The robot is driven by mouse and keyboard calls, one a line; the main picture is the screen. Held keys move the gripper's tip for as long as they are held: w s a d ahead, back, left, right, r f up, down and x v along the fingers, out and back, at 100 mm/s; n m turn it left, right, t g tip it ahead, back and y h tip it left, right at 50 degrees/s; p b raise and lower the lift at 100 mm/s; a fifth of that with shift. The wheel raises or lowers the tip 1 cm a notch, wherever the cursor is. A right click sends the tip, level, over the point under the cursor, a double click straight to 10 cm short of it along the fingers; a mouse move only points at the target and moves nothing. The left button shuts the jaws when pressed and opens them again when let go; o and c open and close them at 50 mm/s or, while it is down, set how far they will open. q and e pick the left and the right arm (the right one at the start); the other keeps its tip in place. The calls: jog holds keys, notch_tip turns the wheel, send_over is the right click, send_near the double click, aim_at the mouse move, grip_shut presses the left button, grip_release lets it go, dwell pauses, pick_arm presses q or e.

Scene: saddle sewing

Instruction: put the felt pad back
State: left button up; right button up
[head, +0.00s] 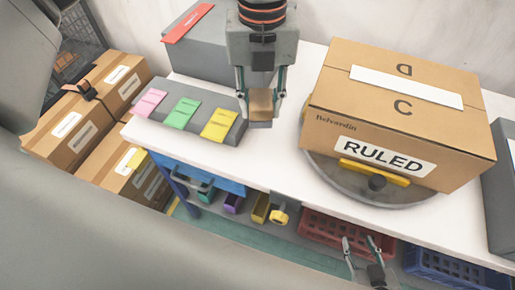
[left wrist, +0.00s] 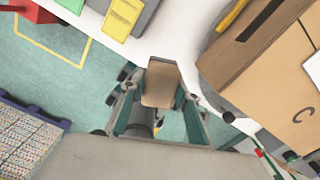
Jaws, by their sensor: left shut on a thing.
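A small tan block with a grey underside, which I take for the felt pad (head: 261,101), is held between the fingers of my left gripper (head: 262,92). The pad also shows in the left wrist view (left wrist: 159,84), with my left gripper's fingers (left wrist: 160,98) on either side of it. It hangs over or near the white table (head: 283,150), between the grey block with coloured pads and the cardboard carton. I cannot tell whether it touches the table. My right gripper (head: 359,243) is open and empty, low in front of the table's edge.
The carton marked RULED (head: 405,105) sits on a grey round turntable (head: 330,180). A grey block (head: 187,112) carries pink, green and yellow pads. A larger grey box (head: 205,50) stands behind it. Red (head: 335,230) and blue (head: 450,272) crates sit below the table. Cartons are stacked at left.

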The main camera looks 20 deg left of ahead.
pick_arm(q)
notch_tip(320, 180, down, 11)
jog(key=shift+f+b, duration=0.1)
jog(key=shift+b, duration=0.25)
jog(key=shift+f, duration=2.15)
jog(key=shift+f, duration=0.1)
jog(key=o, duration=1.1)
jog(key=shift+c, duration=0.2)
